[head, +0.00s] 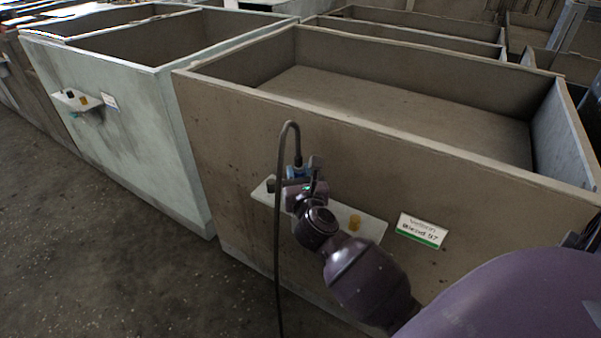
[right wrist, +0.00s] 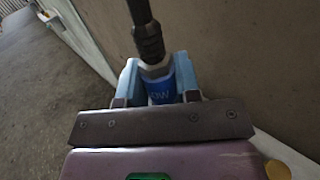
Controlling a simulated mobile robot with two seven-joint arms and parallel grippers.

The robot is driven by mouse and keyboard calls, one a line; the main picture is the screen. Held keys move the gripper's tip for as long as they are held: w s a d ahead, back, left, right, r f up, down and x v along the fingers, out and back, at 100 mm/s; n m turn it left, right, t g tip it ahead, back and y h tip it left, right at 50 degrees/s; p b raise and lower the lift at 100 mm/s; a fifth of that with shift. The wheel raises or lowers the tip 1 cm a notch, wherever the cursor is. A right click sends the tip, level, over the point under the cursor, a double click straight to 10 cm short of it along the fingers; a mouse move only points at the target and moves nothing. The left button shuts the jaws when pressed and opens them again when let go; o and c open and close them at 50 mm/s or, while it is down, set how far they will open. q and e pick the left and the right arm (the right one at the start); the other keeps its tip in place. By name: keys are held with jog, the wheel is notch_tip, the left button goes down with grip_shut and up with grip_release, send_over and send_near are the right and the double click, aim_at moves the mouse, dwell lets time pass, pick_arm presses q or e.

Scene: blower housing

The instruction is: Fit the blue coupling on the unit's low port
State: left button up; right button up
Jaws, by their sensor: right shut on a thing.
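The blue coupling (head: 294,172) is at the end of a dark hose, in front of the brown bin's wall. In the right wrist view the coupling (right wrist: 162,92) shows part of a white word ending in "OW". My right gripper (head: 304,178) is shut on it; its two light-blue fingers (right wrist: 158,80) stand on either side. The unit's pale shelf (head: 373,229) carries a dark port (head: 270,185) at the left and a yellow port (head: 354,222) at the right. My gripper hides the shelf's middle. I cannot tell whether the coupling touches a port. My left gripper is not in view.
The dark hose (head: 277,240) loops above the coupling and hangs to the floor. A white-green label (head: 422,230) is right of the shelf. A pale bin (head: 140,110) with a similar shelf stands left. The floor (head: 130,260) in front is clear.

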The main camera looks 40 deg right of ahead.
jog(key=shift+m+g+h, duration=0.5)
jog(key=shift+m+h, duration=0.2)
jog(key=shift+h, duration=0.1)
jog(key=shift+w+d+f+b, duration=0.3)
jog(key=shift+d+f+b, duration=0.1)
jog(key=shift+d+f, duration=0.25)
jog(key=shift+w+d+f+b, duration=0.3)
jog(key=shift+d+f, duration=0.25)
jog(key=shift+f, duration=0.25)
jog(key=shift+w+d+f+b, duration=0.25)
jog(key=shift+d+f+b, duration=0.2)
jog(key=shift+d+f, duration=0.2)
notch_tip(320, 180, down, 3)
jog(key=shift+a+b, duration=0.1)
jog(key=shift+b, duration=1.15)
jog(key=shift+r, duration=0.55)
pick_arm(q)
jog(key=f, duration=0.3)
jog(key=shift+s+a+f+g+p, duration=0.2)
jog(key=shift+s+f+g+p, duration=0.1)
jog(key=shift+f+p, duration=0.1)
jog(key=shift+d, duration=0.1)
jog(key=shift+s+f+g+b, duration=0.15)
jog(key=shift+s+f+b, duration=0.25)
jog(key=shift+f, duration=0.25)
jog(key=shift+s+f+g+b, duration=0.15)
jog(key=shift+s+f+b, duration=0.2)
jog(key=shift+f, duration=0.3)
pick_arm(e)
jog(key=shift+f, duration=1.6)
